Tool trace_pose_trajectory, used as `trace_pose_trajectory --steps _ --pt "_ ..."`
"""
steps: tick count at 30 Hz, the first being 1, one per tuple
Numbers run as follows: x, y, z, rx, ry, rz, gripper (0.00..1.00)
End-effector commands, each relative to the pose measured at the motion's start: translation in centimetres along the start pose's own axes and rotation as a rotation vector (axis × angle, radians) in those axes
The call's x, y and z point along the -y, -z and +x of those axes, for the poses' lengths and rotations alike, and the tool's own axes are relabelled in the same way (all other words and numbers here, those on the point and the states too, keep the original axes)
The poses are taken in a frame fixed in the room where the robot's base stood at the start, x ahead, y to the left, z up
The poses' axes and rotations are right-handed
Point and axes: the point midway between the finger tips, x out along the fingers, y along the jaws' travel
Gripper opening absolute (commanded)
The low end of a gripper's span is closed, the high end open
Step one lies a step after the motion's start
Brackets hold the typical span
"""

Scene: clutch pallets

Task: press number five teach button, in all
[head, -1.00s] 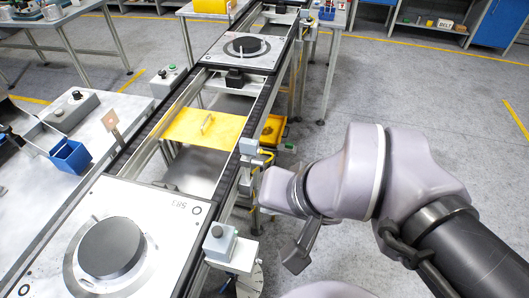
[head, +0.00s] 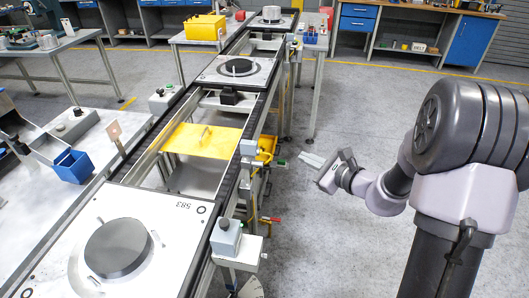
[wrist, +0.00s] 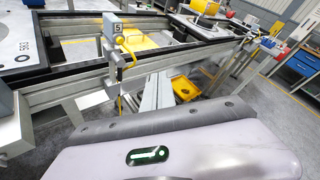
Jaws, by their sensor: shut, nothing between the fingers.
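A small grey box (wrist: 112,32) with a "5" label stands on the conveyor's right rail in the wrist view. What looks like the same box (head: 249,147) is beside the yellow plate in the head view; its label cannot be read there and I cannot make out a button on it. My gripper (head: 313,162) is shut and empty, to the right of this box and clear of the conveyor, over the floor. In the wrist view a pale housing with a green light fills the bottom, and the fingertips are not clearly seen.
A nearer grey box with a dark top button (head: 226,224) stands on a bracket by the front pallet (head: 170,210). The yellow plate (head: 203,139) spans the conveyor. A yellow bin (head: 267,146) is under its right side. The floor to the right (head: 290,210) is clear.

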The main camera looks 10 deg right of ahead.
Motion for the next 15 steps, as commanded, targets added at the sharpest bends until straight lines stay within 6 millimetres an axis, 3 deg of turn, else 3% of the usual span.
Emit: trace_pose_trajectory --steps 10,15 --pt "-0.1 -0.2 0.2 0.001 -0.001 0.000 0.00" --pt "-1.2 -1.2 1.5 0.002 -0.003 -0.002 0.00"
